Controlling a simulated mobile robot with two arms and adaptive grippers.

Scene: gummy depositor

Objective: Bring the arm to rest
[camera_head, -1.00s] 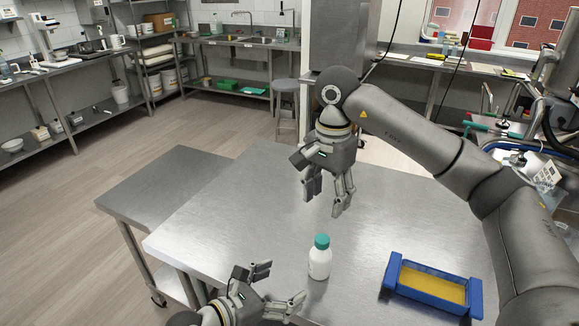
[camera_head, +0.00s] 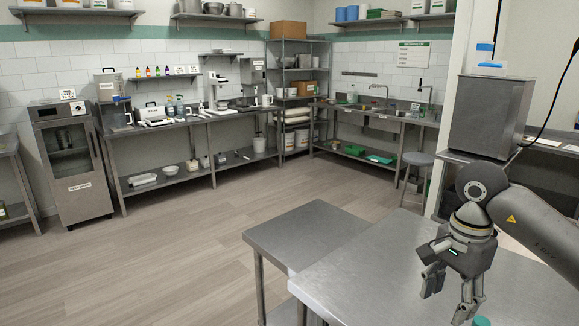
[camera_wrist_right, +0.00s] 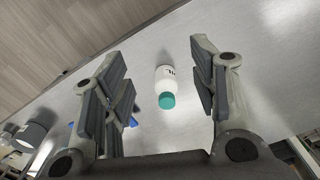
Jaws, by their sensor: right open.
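My right gripper (camera_head: 448,299) is open and empty above the steel table (camera_head: 375,275), at the lower right of the head view, with its fingers pointing down. A white bottle (camera_wrist_right: 166,78) with a teal cap stands on the table. In the right wrist view it shows between the two open fingers, apart from them. In the head view only its teal cap (camera_head: 481,321) shows at the bottom edge, just below the gripper. My left gripper is not in the head view.
A lower side table (camera_head: 300,235) adjoins the steel table on its left. Open wooden floor (camera_head: 170,265) lies to the left. Benches with equipment line the back wall.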

